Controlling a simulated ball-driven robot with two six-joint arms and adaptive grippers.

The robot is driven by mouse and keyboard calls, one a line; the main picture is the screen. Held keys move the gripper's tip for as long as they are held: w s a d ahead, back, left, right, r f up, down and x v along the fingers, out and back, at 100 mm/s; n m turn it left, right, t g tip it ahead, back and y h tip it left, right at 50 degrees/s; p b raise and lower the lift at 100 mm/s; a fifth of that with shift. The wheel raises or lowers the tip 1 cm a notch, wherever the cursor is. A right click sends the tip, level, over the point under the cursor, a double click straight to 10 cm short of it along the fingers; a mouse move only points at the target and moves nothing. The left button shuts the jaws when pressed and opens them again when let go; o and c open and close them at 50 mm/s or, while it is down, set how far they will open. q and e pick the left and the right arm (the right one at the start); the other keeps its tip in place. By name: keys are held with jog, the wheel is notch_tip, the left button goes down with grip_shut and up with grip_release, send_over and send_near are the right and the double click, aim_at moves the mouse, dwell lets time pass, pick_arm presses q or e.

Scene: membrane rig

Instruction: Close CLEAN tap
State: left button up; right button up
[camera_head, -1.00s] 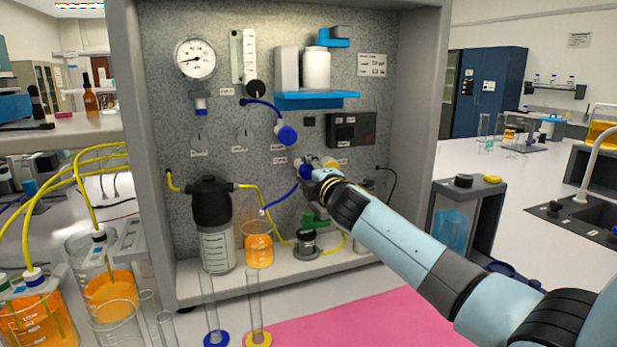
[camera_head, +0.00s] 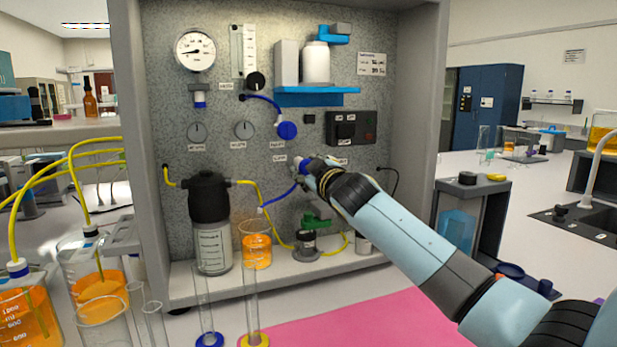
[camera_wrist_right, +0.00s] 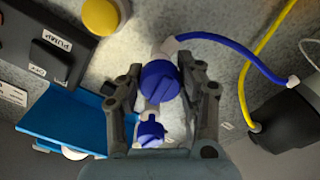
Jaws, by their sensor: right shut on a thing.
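My right gripper (camera_head: 305,170) is at the rig's panel, its arm reaching in from the lower right. In the right wrist view, the gripper (camera_wrist_right: 160,82) has its two dark fingers on either side of a round blue tap knob (camera_wrist_right: 158,81) with a slanted ridge, and is shut on it. A blue tube leads from this tap. In the head view the fingers largely hide the knob. No readable label names it as CLEAN. A second blue tap (camera_head: 287,130) sits just above and shows between the finger bases in the wrist view (camera_wrist_right: 150,132). My left gripper is not in view.
A yellow tap (camera_wrist_right: 102,15) and the pump switch box (camera_head: 351,128) are close by. A blue shelf (camera_head: 318,97) juts out above. Below stand a black-capped bottle (camera_head: 212,235), an orange beaker (camera_head: 256,244) and a green-handled fitting (camera_head: 315,222). The pink mat (camera_head: 360,320) is clear.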

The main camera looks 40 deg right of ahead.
jog(key=shift+f+m+b, duration=0.2)
jog(key=shift+m+b, duration=0.4)
jog(key=shift+m, duration=0.6)
jog(key=o, duration=1.2)
jog(key=shift+r, duration=0.1)
jog(key=shift+s, duration=0.1)
jog(key=v, duration=1.1)
jog(key=shift+s, duration=0.4)
jog(key=shift+a, duration=0.1)
